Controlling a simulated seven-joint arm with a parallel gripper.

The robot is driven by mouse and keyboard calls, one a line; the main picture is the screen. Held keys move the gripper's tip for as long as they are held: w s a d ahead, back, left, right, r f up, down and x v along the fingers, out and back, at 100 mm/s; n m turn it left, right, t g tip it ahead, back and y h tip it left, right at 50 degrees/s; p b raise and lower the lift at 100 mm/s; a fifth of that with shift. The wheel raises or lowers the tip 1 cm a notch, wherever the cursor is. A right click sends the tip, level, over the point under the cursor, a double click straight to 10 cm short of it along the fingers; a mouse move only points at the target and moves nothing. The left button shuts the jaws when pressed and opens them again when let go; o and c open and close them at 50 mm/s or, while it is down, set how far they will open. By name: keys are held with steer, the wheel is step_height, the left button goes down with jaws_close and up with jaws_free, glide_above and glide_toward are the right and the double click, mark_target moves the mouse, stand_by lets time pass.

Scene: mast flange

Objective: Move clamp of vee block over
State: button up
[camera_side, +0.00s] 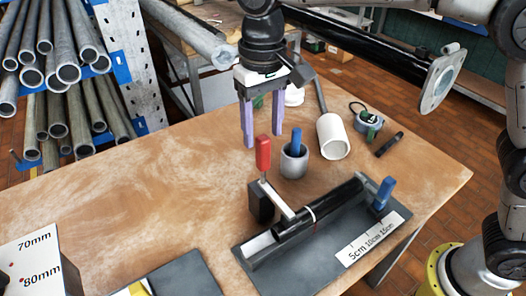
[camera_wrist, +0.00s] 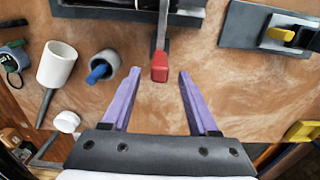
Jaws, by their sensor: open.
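The vee block (camera_side: 262,252) lies on a dark grey base plate (camera_side: 275,284) on the table, with a black tube (camera_side: 330,207) resting along it. A toggle clamp with an upright red handle (camera_side: 263,153) stands at its left part; its metal arm (camera_side: 278,202) reaches toward the tube near a white ring mark. A blue clamp (camera_side: 383,193) stands at the right end. My gripper (camera_side: 263,139), with purple fingers, is open and empty above the red handle. In the wrist view, the red handle (camera_wrist: 160,68) shows between and just beyond the fingertips (camera_wrist: 159,72).
A grey cup (camera_side: 294,163) with a blue-handled tool and a white mallet head (camera_side: 333,137) stand behind the vee block. A tape measure (camera_side: 366,117) lies further right. A second plate with a yellow part (camera_wrist: 281,34) is nearby.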

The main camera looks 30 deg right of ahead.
mark_target(263, 153)
steer(key=shift+f, duration=3.15)
jaws_close()
steer(key=shift+r, duration=0.1)
